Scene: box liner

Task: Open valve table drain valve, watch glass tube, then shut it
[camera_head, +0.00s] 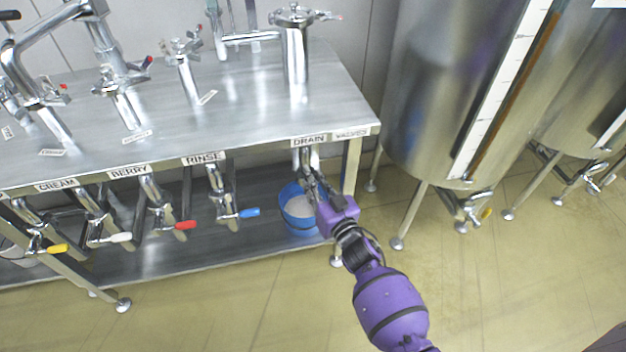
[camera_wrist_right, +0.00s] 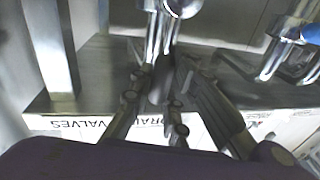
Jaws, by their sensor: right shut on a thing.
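The steel valve table (camera_head: 240,115) carries labelled valves along its front edge. The drain valve (camera_head: 305,158) hangs under the DRAIN label (camera_head: 309,141) at the right end. My purple right gripper (camera_head: 311,182) is at this valve, shut on its handle, which the fingers mostly hide. In the right wrist view the gripper's fingers (camera_wrist_right: 158,92) close just below the steel drain pipe (camera_wrist_right: 158,38). A brownish upright tube (camera_head: 543,72) runs beside a white scale strip (camera_head: 503,85) on the large tank; its level is unclear. My left gripper is out of view.
A blue bucket (camera_head: 298,222) with whitish contents stands on the lower shelf below the drain. Valves with blue (camera_head: 249,212), red (camera_head: 186,225), white (camera_head: 121,237) and yellow (camera_head: 58,248) handles hang to the left. The table leg (camera_head: 350,165) is close right of my gripper. Floor in front is clear.

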